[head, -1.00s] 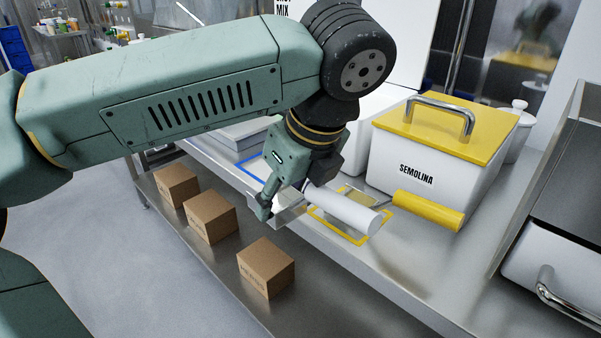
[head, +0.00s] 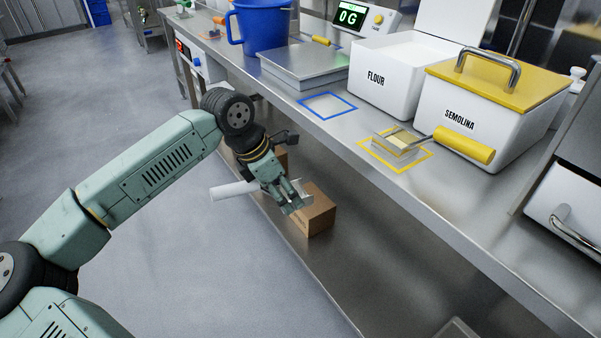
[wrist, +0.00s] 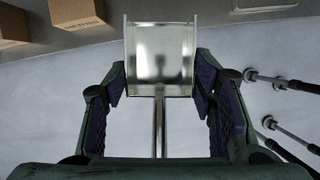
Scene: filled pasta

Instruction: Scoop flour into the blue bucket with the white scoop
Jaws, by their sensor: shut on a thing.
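My gripper (head: 290,200) is shut on the white scoop, whose white handle (head: 233,190) sticks out to the left in the head view. The gripper is in front of the counter, apart from it. In the wrist view, the scoop's metal pan (wrist: 160,60) lies between the fingers and looks empty. The blue bucket (head: 262,28) stands at the back of the counter; its inside is hidden. The white FLOUR bin (head: 376,98) is open, with its lid raised; the flour level cannot be told.
A scale display (head: 350,18) reads 0 G. A flat steel box (head: 305,68) lies before the bucket. A yellow-handled scoop (head: 463,145) lies by the closed SEMOLINA bin (head: 470,105). The blue outlined square (head: 327,105) is empty. A cardboard box (head: 318,212) sits on the lower shelf.

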